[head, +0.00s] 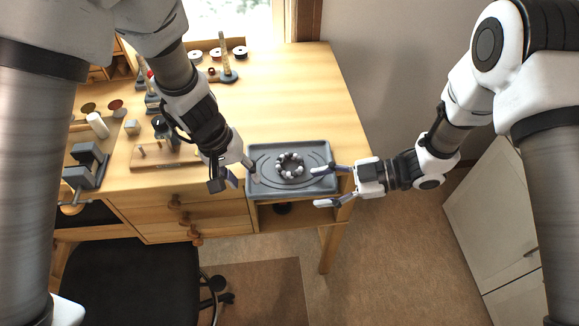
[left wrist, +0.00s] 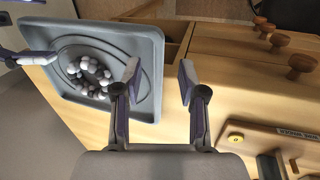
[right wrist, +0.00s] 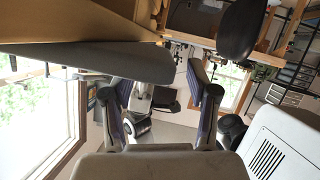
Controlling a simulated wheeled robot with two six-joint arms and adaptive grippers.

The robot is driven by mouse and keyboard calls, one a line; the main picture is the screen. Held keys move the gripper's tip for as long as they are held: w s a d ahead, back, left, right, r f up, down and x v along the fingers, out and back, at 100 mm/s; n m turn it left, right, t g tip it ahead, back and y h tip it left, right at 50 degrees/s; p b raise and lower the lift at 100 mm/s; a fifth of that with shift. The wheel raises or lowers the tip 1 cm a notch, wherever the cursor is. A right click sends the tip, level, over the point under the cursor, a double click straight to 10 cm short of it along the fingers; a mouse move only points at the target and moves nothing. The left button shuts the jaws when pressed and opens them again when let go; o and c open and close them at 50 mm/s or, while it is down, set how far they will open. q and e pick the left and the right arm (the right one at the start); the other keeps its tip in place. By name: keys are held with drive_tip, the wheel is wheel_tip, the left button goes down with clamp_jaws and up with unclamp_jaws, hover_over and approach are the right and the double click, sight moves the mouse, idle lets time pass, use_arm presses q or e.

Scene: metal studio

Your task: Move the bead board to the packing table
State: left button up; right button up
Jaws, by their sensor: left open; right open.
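The bead board (head: 262,187) is a grey tray with curved grooves and a ring of white, grey and dark beads (head: 290,166). It lies flat at the front right corner of the wooden desk. My left gripper (head: 238,178) is open at the board's left edge; in the left wrist view its fingers (left wrist: 158,80) are near the board's rim (left wrist: 152,70). My right gripper (head: 322,187) is open at the right edge, one finger overlapping the board in the picture. In the right wrist view the board (right wrist: 100,62) shows edge-on beside the left finger; I cannot tell whether it touches.
The desk (head: 290,95) holds a wooden peg block (head: 165,155), a small vise (head: 84,165) and spools at the back. A black chair (head: 130,280) stands in front. A white cabinet (head: 500,220) is at the right. No packing table is identifiable.

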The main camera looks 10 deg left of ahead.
use_arm(q)
drive_tip(key=shift+d+f, duration=0.15)
drive_tip(key=shift+f, duration=0.2)
use_arm(e)
drive_tip(key=shift+a+f, duration=0.15)
drive_tip(key=shift+a, duration=0.15)
use_arm(q)
drive_tip(key=shift+s, duration=0.1)
use_arm(e)
drive_tip(key=shift+s, duration=0.1)
use_arm(q)
clamp_jaws()
use_arm(e)
drive_tip(key=c, duration=1)
clamp_jaws()
use_arm(q)
drive_tip(key=shift+r, duration=0.1)
